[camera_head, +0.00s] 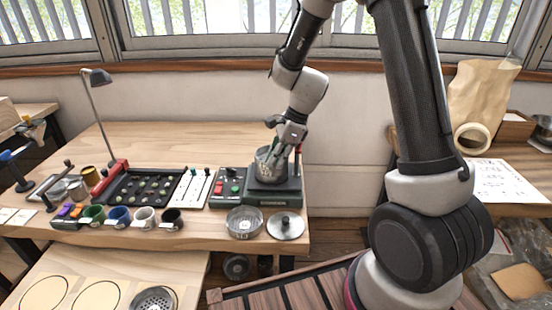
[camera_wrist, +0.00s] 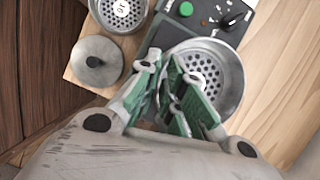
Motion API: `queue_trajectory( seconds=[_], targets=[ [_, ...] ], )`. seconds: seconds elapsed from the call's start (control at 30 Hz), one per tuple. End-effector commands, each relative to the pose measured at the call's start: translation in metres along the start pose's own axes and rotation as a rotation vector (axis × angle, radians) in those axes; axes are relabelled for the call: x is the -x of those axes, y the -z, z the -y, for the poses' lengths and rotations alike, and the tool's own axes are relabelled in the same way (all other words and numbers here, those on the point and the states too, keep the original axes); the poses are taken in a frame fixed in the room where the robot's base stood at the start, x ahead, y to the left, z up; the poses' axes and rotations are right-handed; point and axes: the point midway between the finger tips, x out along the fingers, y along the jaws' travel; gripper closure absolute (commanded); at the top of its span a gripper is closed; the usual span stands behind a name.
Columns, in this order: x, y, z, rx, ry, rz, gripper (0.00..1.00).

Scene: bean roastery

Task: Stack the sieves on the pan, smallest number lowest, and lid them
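A metal sieve (camera_head: 268,172) with a perforated floor sits on the dark machine base, and it also shows in the wrist view (camera_wrist: 228,72). Whatever is under it is hidden. My gripper (camera_head: 283,148) is at this sieve's rim, its green-padded fingers (camera_wrist: 180,84) close together there. Whether they pinch the wall is unclear. A second sieve (camera_head: 244,223) lies on the table's front edge, its mark unreadable in the wrist view (camera_wrist: 120,10). The round knobbed lid (camera_head: 285,228) lies right of it, also in the wrist view (camera_wrist: 97,62). A third sieve (camera_head: 154,300) is on the low front table.
The machine base (camera_head: 272,196) has a control panel (camera_head: 230,188) with red and green buttons at its left. A black bean tray (camera_head: 145,187), several cups (camera_head: 144,217) and a lamp (camera_head: 97,78) stand further left. The rear tabletop is clear.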

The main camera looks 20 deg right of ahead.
Motion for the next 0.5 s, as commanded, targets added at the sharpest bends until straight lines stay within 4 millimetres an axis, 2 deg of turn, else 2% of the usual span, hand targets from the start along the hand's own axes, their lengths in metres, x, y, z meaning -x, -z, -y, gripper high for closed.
queue_trajectory(
  seconds=[0.33, 0.5],
  targets=[
    [0.0, 0.0, 0.0, 0.0, 0.001, -0.001, 0.82],
    [0.011, 0.0, 0.001, 0.001, 0.004, 0.0, 0.82]
  ],
)
